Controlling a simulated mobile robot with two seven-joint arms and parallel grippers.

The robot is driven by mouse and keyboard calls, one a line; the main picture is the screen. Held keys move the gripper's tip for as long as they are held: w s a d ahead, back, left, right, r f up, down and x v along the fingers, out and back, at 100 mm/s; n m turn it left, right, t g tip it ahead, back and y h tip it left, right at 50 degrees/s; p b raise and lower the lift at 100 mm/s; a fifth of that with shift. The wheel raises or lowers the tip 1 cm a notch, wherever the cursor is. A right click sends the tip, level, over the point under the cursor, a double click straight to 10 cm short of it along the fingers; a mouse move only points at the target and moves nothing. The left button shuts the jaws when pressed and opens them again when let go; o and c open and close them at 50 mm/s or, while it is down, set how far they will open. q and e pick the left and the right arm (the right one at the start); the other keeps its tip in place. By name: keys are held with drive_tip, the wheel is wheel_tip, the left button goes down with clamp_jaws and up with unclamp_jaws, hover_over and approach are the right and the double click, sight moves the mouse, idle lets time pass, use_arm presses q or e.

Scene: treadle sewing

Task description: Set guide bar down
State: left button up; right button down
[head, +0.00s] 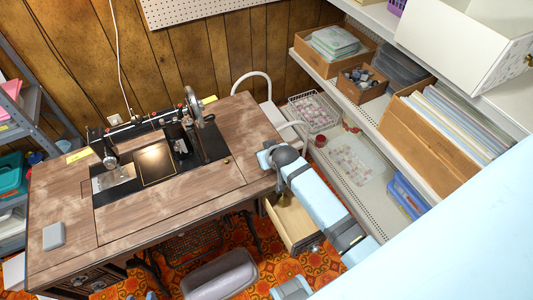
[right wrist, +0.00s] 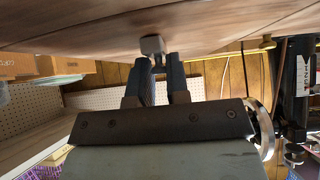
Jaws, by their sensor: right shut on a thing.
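The sewing machine (head: 150,140) stands on the worn wooden table (head: 240,135). My right gripper (head: 268,152) is over the table's right edge, to the right of the machine, with its arm coming from the lower right.
An open drawer (head: 293,222) hangs below the right edge, under my arm. A white chair (head: 270,112) is behind the table's right end. Shelves with cardboard boxes (head: 330,50) line the right. The table's front strip is clear.

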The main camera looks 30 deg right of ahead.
drive_tip(key=c, duration=1.1)
unclamp_jaws()
drive_tip(key=shift+f, duration=0.1)
